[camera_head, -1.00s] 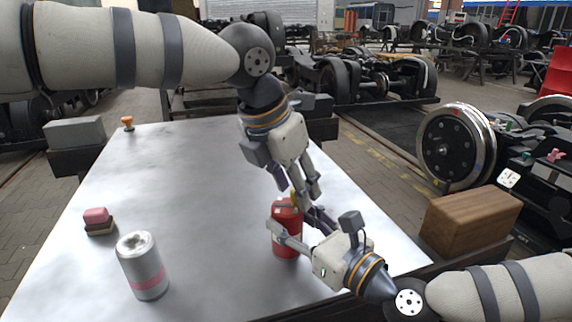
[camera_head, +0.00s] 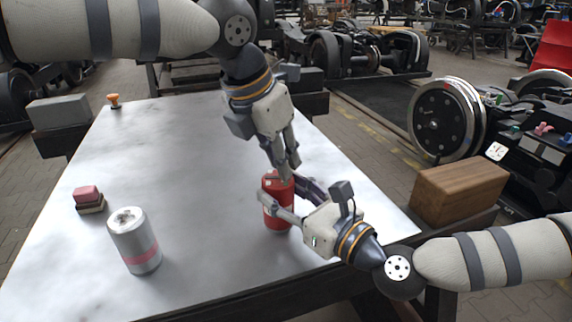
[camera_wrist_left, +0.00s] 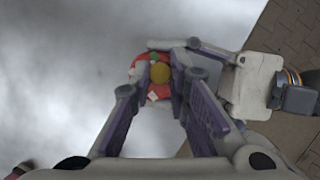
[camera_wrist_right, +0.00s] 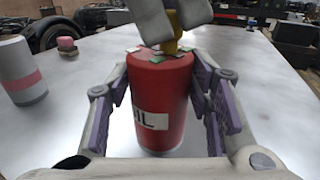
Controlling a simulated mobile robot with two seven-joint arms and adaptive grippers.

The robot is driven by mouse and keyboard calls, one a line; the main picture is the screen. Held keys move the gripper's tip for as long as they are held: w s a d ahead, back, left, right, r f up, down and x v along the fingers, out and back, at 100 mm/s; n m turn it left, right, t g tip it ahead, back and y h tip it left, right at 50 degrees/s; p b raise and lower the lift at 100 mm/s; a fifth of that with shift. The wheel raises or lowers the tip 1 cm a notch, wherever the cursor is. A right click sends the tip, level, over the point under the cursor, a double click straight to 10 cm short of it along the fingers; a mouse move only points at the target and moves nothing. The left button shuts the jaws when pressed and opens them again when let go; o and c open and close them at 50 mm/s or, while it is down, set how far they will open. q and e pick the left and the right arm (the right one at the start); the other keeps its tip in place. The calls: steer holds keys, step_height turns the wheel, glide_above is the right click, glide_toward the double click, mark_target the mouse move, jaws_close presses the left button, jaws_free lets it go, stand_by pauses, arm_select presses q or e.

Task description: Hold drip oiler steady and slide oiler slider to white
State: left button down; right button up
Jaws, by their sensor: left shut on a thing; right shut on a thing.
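The drip oiler is a red upright can (camera_head: 271,188) with a white "OIL" label, standing on the table near its right side. It fills the middle of the right wrist view (camera_wrist_right: 172,90). My right gripper (camera_head: 283,203) is shut around the can's body from the right. The oiler slider, a yellow knob (camera_wrist_left: 163,73) on the can's top, also shows in the right wrist view (camera_wrist_right: 171,46). My left gripper (camera_head: 285,172) comes from above and is shut on the knob. A green patch and a white patch show on the top beside the knob; which one it points to is unclear.
A grey can with a pink band (camera_head: 134,241) and a pink-and-dark block (camera_head: 88,199) stand on the table (camera_head: 190,150) to the left. An orange knob (camera_head: 114,101) is at the far left corner. A wooden box (camera_head: 458,190) stands beyond the right edge. The table's middle is clear.

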arm_select(q)
steer(key=shift+w+a, duration=0.1)
steer(key=shift+a, duration=1.15)
steer(key=c, duration=1.4)
jaws_free()
steer(key=shift+c, duration=0.2)
steer(key=v, duration=1.2)
arm_select(e)
steer(key=o, duration=1.3)
